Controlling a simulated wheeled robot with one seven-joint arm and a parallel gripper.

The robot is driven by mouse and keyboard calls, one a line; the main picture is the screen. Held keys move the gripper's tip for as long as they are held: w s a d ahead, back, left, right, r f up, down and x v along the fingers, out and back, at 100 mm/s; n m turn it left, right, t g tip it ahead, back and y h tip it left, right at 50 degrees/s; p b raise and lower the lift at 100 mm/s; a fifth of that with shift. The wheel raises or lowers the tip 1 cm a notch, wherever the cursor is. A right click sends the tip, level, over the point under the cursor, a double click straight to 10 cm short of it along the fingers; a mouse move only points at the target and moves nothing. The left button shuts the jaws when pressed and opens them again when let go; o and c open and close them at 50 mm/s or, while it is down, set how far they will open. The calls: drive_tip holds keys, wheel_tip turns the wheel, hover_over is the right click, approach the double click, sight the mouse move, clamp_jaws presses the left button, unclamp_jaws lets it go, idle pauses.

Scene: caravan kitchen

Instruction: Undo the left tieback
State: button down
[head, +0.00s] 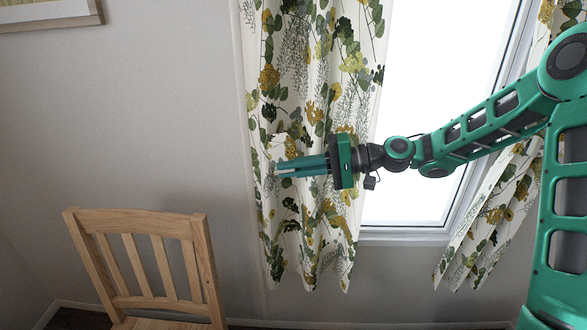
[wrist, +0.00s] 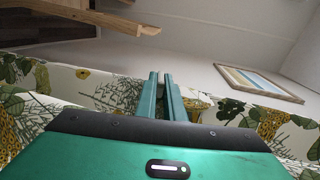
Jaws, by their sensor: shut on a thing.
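The left curtain (head: 310,230), white with green and yellow leaves, hangs nearly straight down beside the window in the head view. It also shows in the wrist view (wrist: 90,85), on both sides of the fingers. My gripper (head: 279,169) is level in front of this curtain, about halfway down, with its fingertips close to the curtain's left edge. In the wrist view the two fingers (wrist: 160,77) are near each other with a narrow gap. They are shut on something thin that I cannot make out. I see no tieback band around the left curtain.
A wooden chair (head: 150,225) stands below and left of my gripper. The window (head: 430,90) is bright behind my arm. The right curtain (head: 490,220) slants down beyond it, partly hidden. A framed picture (wrist: 258,82) hangs on the wall.

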drive_tip(key=shift+f, duration=0.25)
drive_tip(key=c, duration=2)
unclamp_jaws()
drive_tip(key=shift+o, duration=0.7)
drive_tip(key=shift+r, duration=0.1)
drive_tip(key=d+r, duration=0.1)
drive_tip(key=d, duration=0.9)
drive_tip(key=shift+s+d+r, duration=0.25)
drive_tip(key=shift+d+r, duration=0.1)
drive_tip(key=shift+r, duration=0.05)
